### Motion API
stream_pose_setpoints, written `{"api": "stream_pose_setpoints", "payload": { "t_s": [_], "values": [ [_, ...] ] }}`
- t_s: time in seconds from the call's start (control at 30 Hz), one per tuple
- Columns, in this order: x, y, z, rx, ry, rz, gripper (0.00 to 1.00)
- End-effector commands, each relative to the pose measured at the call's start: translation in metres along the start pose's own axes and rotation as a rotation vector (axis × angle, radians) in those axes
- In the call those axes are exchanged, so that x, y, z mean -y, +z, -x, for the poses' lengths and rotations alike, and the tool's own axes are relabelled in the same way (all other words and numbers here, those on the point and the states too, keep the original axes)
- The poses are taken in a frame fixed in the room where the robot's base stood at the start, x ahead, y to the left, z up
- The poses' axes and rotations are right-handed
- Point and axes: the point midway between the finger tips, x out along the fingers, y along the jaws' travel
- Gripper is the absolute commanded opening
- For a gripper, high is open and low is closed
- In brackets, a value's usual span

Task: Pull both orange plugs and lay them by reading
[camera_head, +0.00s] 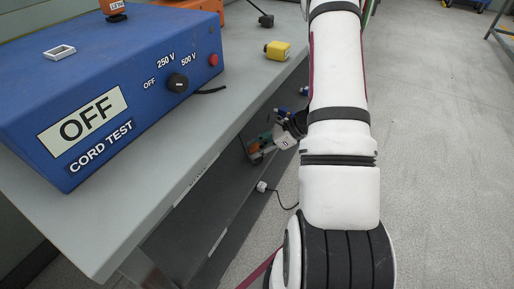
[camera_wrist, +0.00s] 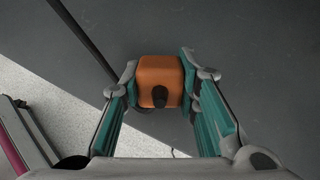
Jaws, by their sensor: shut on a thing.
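My gripper (camera_head: 264,147) is low at the bench's front side, below the top's edge, and partly hidden by my arm. In the wrist view my gripper (camera_wrist: 161,88) has its teal-padded fingers shut on an orange plug (camera_wrist: 160,71), one finger on each side. A dark round cord end shows on the plug's near face. The plug also shows as a small orange patch in the head view (camera_head: 254,148). Whether it is still in a socket cannot be told. A second orange plug cannot be made out. The blue cord tester (camera_head: 130,75) reads OFF.
On the grey bench top (camera_head: 235,100) are a yellow plug (camera_head: 278,50) and a black plug (camera_head: 265,20). An orange labelled item (camera_head: 114,8) stands on the tester. A white plug (camera_head: 262,187) with a dark cord is low by the bench.

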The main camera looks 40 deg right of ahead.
Motion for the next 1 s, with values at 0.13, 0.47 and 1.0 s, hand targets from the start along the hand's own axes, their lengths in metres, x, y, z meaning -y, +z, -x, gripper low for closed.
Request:
{"api": "stream_pose_setpoints", "payload": {
  "t_s": [0.13,0.47,1.0],
  "values": [
    [0.000,0.000,0.000,0.000,0.000,0.001,0.00],
    [0.000,0.000,0.000,0.000,0.000,0.001,0.52],
    [0.002,0.000,0.049,-0.001,-0.006,0.002,0.52]
  ]
}}
